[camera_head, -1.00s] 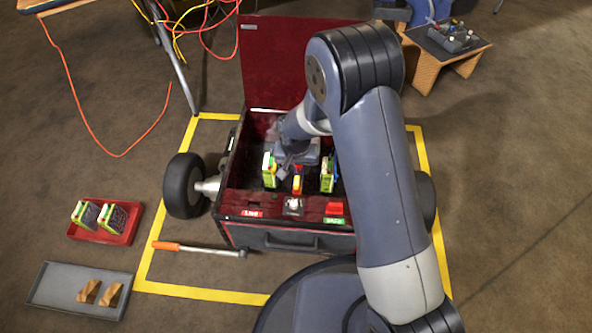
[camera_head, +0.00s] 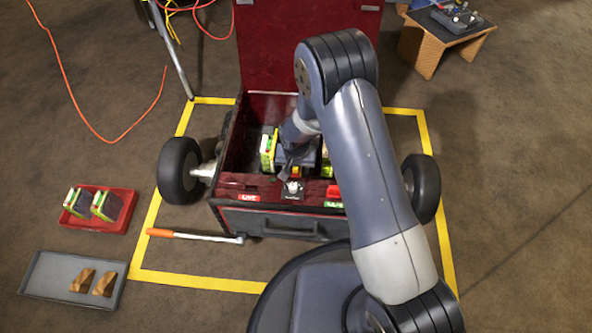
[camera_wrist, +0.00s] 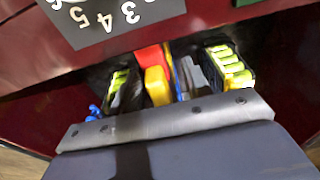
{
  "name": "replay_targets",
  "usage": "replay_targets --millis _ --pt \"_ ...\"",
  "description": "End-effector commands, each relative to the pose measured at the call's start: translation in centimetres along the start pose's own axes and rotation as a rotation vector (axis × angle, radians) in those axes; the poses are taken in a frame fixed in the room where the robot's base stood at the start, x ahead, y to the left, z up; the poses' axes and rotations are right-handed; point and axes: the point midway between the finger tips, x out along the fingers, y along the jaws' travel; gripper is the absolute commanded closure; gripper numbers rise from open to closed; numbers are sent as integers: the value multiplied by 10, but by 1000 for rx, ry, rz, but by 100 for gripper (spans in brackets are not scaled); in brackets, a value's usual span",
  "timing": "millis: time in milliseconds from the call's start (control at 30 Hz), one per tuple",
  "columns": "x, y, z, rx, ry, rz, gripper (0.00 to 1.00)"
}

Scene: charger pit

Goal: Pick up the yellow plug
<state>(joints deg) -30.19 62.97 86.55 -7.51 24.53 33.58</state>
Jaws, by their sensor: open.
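The yellow plug (camera_wrist: 156,86) shows in the wrist view with a red part (camera_wrist: 149,58) directly beyond it. In the head view a small yellow-orange bit of the plug (camera_head: 296,171) shows inside the red cart (camera_head: 226,150), just behind its front panel. My gripper (camera_wrist: 160,90) is open, with a dark finger to the left of the plug and a grey finger to its right. I cannot tell whether either finger touches it.
Yellow-green battery blocks stand either side of the plug, at left (camera_head: 268,146) and right (camera_head: 326,163). The cart's front panel has a white-topped knob (camera_head: 292,188). A red tray (camera_head: 80,222), a grey tray (camera_head: 45,285) and an orange-handled bar (camera_head: 195,236) lie on the floor at left.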

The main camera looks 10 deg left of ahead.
Motion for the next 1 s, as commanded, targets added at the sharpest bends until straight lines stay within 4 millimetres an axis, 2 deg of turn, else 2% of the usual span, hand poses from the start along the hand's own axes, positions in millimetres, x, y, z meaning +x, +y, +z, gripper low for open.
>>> replay_targets --millis 233,767,1000 --pt "2 0 0 0 1 0 55" --pt "1 0 0 0 1 0 99" --pt "1 0 0 0 1 -1 100"
